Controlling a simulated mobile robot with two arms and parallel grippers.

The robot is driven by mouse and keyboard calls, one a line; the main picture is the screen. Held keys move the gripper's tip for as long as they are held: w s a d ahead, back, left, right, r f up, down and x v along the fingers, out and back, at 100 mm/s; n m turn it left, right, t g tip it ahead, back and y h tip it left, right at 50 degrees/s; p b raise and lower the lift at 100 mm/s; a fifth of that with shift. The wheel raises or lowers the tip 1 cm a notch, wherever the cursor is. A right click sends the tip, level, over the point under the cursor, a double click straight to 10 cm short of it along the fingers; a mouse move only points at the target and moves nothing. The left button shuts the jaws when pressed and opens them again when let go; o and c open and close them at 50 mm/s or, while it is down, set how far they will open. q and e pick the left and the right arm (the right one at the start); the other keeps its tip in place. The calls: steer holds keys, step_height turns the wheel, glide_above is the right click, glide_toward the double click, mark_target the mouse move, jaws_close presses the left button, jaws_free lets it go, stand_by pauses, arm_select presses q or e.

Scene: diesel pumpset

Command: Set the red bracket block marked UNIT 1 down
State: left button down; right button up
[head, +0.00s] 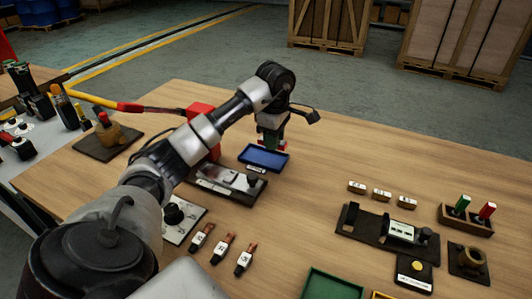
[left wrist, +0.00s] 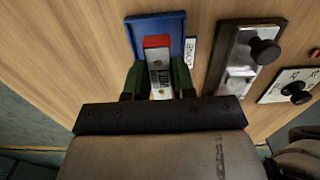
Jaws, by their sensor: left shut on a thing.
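My left gripper (head: 272,146) is at the far edge of a small blue tray (head: 263,159) in the head view. In the left wrist view its two dark green fingers (left wrist: 160,80) are shut on the sides of the red bracket block (left wrist: 157,42). The block has a red end and a pale labelled face; the lettering is too small to read surely. Its red end overlaps the blue tray (left wrist: 179,36) in that view. Whether it touches the tray floor, I cannot tell. In the head view the gripper mostly hides the block. My right gripper is not in view.
A grey metal fixture plate (head: 228,184) with a black knob lies just in front of the tray. Several labelled pieces (head: 223,247) lie nearer. A dark fixture (head: 385,232) and a green tray (head: 333,286) are at right. The wood behind the tray is clear.

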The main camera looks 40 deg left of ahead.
mark_target(265, 159)
arm_select(q)
steer(key=a, duration=0.1)
steer(key=a+f, duration=0.1)
steer(key=shift+s+a+f, duration=0.25)
steer(key=shift+a+f, duration=0.1)
steer(key=shift+a, duration=0.05)
step_height(265, 159, down, 3)
steer(key=shift+f, duration=0.5)
steer(key=shift+f, duration=0.1)
steer(key=c, duration=1.2)
jaws_free()
step_height(265, 159, up, 12)
steer(key=shift+r+p, duration=0.15)
steer(key=shift+p, duration=0.2)
